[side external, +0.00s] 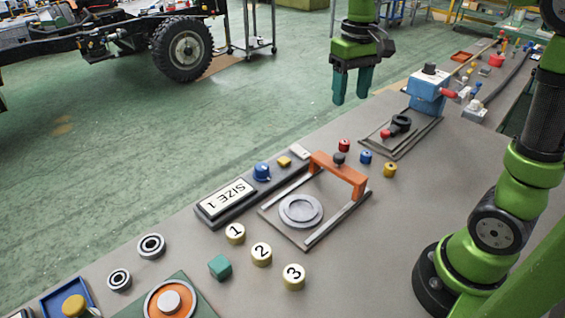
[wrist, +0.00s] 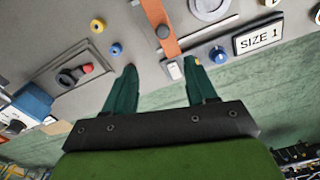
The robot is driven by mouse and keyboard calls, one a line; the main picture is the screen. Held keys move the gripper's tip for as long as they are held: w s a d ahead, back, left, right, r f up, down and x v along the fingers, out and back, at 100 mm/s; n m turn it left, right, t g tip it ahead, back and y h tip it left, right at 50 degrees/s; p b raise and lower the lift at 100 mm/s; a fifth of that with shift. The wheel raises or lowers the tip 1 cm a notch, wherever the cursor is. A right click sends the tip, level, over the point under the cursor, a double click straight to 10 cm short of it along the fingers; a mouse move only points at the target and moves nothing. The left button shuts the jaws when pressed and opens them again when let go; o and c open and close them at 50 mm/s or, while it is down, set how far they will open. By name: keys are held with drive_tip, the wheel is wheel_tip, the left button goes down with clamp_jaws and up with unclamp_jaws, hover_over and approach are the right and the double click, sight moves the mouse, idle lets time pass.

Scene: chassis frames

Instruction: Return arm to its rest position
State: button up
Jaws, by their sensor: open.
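My gripper (side external: 352,86) hangs high over the far edge of the bench, fingers pointing down. Its two green fingers are apart with nothing between them, and they also show in the wrist view (wrist: 160,78). It touches nothing. My green arm base stands on the bench at the right of the side view. What a rest position looks like is not marked in either view.
Below lie an orange-handled frame (side external: 340,172), a "SIZE 1" sign (side external: 228,200), a lever fixture (side external: 398,128), a blue box (side external: 428,90) and numbered discs (side external: 262,254). Small coloured knobs sit between. Open green floor (side external: 250,110) lies beyond the bench; a wheeled chassis (side external: 120,40) stands behind.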

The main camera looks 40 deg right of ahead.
drive_tip(key=shift+r, duration=0.6)
drive_tip(key=s+a+f+m+t+y, duration=0.1)
drive_tip(key=s+a+f+t+y, duration=0.1)
drive_tip(key=s+a+t, duration=0.5)
drive_tip(key=s+a, duration=0.1)
drive_tip(key=s, duration=0.3)
drive_tip(key=shift+a+f, duration=0.25)
drive_tip(key=shift+a, duration=0.15)
